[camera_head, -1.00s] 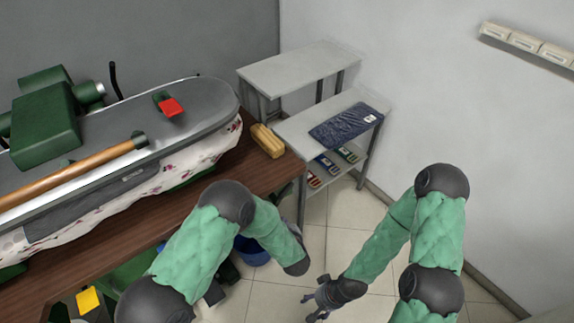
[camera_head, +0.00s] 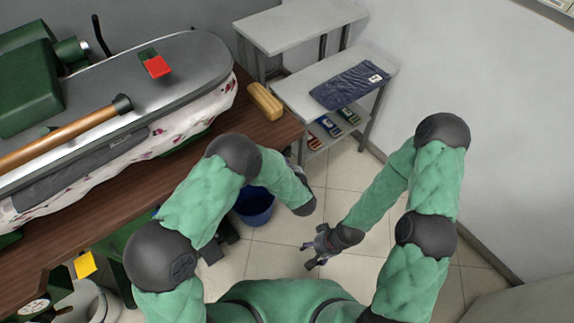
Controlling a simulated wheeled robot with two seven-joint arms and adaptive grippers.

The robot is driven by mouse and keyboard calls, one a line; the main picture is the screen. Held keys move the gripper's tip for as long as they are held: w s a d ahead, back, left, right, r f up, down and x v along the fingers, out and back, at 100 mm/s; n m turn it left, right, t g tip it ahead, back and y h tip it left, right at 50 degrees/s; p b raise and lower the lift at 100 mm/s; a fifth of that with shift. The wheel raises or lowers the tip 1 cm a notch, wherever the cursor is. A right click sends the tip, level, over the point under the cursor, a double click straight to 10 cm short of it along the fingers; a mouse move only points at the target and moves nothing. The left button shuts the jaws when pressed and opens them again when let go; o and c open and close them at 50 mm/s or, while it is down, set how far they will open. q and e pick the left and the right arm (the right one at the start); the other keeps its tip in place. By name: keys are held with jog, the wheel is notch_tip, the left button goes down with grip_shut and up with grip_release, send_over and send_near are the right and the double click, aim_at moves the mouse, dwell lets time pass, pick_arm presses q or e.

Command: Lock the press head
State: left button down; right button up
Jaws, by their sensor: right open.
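The press head (camera_head: 190,75) is a long grey board with a rounded end, at the upper left. It lies down over the flowered padding (camera_head: 170,125). A red tab (camera_head: 157,66) on a small green bracket sits on top near the rounded end. A wooden handle bar (camera_head: 60,138) runs along its front side. My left gripper (camera_head: 297,172) is mostly hidden behind my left wrist, right of the table; its jaws cannot be made out. My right gripper (camera_head: 317,246) is open and empty above the floor at centre. Both are apart from the press.
The brown table (camera_head: 262,133) carries the press and a tan wooden block (camera_head: 265,101). A grey shelf unit (camera_head: 290,88) with a folded dark cloth (camera_head: 349,85) stands behind. A blue bucket (camera_head: 254,206) and yellow pedal (camera_head: 85,265) are low down. Floor at right is partly clear.

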aim_at(283, 154)
pick_arm(q)
jog(key=b+x, duration=0.2)
jog(key=x, duration=0.4)
jog(key=shift+w+f, duration=0.15)
jog(key=shift+w, duration=0.1)
pick_arm(e)
notch_tip(283, 154, down, 2)
jog(key=shift+f, duration=0.2)
jog(key=shift+d+r, duration=0.1)
